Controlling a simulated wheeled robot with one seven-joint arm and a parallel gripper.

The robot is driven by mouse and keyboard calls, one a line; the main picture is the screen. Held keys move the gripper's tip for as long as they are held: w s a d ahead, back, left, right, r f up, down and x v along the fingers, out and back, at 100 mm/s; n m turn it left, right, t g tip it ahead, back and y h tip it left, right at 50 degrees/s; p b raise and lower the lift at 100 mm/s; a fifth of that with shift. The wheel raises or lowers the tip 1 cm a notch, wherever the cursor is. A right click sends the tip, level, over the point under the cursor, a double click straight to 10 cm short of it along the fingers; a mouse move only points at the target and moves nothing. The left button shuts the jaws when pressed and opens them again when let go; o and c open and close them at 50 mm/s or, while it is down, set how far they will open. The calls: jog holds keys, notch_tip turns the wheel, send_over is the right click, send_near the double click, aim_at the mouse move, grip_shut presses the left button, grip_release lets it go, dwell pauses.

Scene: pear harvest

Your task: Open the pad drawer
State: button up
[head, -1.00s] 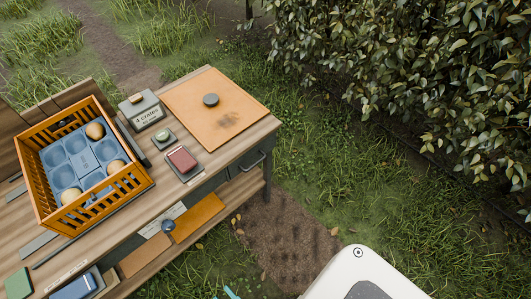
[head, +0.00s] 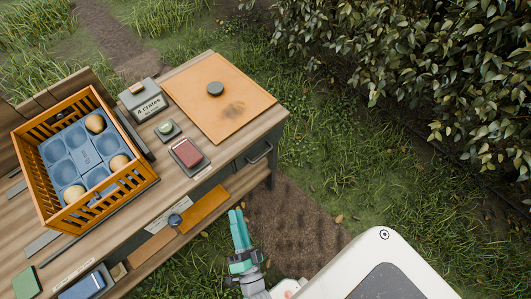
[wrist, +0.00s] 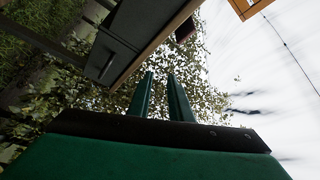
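The pad drawer (head: 250,160) is a dark grey front under the right end of the wooden bench, with a metal bar handle (head: 262,153). It looks closed, its front in line with the bench frame. In the wrist view a dark panel with a small handle, likely this drawer (wrist: 108,58), shows at upper left, tilted. My gripper (head: 236,211) has teal fingers and is in front of the bench, below and left of the handle in the head view, apart from it. In the wrist view the two fingers (wrist: 161,76) stand apart with nothing between them.
On the bench stand an orange crate (head: 38,188) holding a blue tray with several pears, a grey box marked "4 crates" (head: 147,107), a red pad (head: 187,153) and an orange board (head: 205,100). A lower shelf (head: 160,245) runs beneath. Grass and a hedge lie right.

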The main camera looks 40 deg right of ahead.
aim_at(265, 152)
jog(key=w+d+f+m+g+h, duration=0.45)
jog(key=w+d+m, duration=0.2)
jog(key=m, duration=0.35)
jog(key=w+d+f+m+g+h, duration=0.4)
jog(key=w+d+m+g+h, duration=0.2)
jog(key=d+m, duration=0.3)
jog(key=shift+m, duration=0.8)
jog(key=x, duration=0.9)
jog(key=shift+w+d+r, duration=0.1)
jog(key=shift+d, duration=0.15)
grip_shut()
